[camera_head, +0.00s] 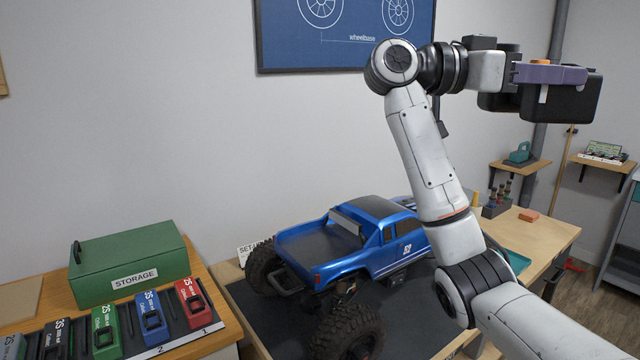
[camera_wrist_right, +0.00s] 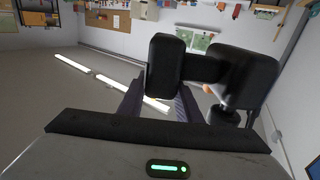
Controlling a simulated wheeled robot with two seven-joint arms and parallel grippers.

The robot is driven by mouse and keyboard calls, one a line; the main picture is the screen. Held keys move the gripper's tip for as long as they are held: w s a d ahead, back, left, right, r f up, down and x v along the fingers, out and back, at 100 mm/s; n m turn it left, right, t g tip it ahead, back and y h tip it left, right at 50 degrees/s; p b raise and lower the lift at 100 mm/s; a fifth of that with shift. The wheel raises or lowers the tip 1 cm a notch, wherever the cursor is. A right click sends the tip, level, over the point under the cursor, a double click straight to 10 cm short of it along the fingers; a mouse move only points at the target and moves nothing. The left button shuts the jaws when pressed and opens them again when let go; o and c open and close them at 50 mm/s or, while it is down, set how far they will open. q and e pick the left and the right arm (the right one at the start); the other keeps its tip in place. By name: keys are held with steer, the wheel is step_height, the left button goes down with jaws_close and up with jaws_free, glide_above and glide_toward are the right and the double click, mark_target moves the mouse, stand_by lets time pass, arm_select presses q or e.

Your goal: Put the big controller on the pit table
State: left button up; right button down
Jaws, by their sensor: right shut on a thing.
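My right gripper (camera_head: 548,74) is raised high at the upper right, with its purple fingers shut on the big black controller (camera_head: 572,102). The controller has an orange part on top and is held in the air, clear of any surface. In the right wrist view its dark body (camera_wrist_right: 238,80) shows beyond and between the fingers (camera_wrist_right: 158,104). A wooden table (camera_head: 556,232), which looks like the pit table, bears a dark mat and a blue crawler truck (camera_head: 360,240). My right arm hides part of the table and truck. My left gripper is out of view.
A green storage box (camera_head: 130,262) and several coloured battery packs (camera_head: 150,318) stand on a bench at left. The table's right end holds an orange block (camera_head: 529,215) and a teal tray (camera_head: 516,261). Wall shelves (camera_head: 520,168) are behind.

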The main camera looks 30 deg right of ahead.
steer(key=w+a+f+n+t+y, duration=0.2)
steer(key=w+a+f+n+t, duration=0.25)
steer(key=f+t, duration=0.3)
steer(key=w+a+f+n+t+y, duration=0.1)
steer(key=w+a+f+n+t, duration=0.3)
steer(key=a+f+n+t, duration=0.3)
steer(key=w+a+f+n+t+y, duration=0.2)
steer(key=w+a+f+n+t, duration=0.2)
steer(key=f+t, duration=0.45)
steer(key=shift+s+a+f+n+t+y, duration=0.8)
steer(key=shift+s+a+f+n+y, duration=1.55)
steer(key=shift+a+f, duration=2.5)
steer(key=shift+s+a+f+n+t+y, duration=0.8)
steer(key=shift+s+a+f+n+y, duration=0.8)
steer(key=shift+s+a+f+y, duration=2.35)
step_height(320, 180, down, 10)
steer(key=w+a+h+b, duration=0.1)
steer(key=w+b, duration=0.1)
steer(key=b, duration=0.6)
steer(key=shift+a+h, duration=0.3)
steer(key=shift+a, duration=0.05)
steer(key=shift+w+b, duration=0.1)
steer(key=shift+b, duration=0.2)
